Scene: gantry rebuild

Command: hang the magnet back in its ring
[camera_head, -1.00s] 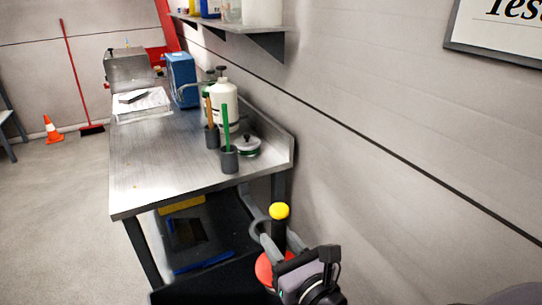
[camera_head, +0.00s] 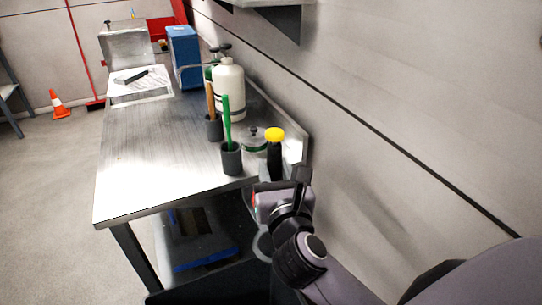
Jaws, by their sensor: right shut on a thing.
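The magnet (camera_head: 275,158) looks like a black upright stick with a yellow top. A bit of red shows low at its left, partly hidden by the gripper. My right gripper (camera_head: 280,192) is shut on the magnet's lower part and holds it upright by the bench's near right corner. A grey ring-like loop (camera_head: 262,243) shows below the gripper, partly hidden by my arm. It looks apart from the magnet, but I cannot tell if it is the magnet's ring. My left gripper is not in view.
The metal bench (camera_head: 140,180) carries a cup with a green-handled tool (camera_head: 231,158), a lidded pot (camera_head: 255,139), a white bottle (camera_head: 229,92) and a blue box (camera_head: 184,58). The wall runs close along the right. A dark surface (camera_head: 205,287) lies below. Open floor is at left.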

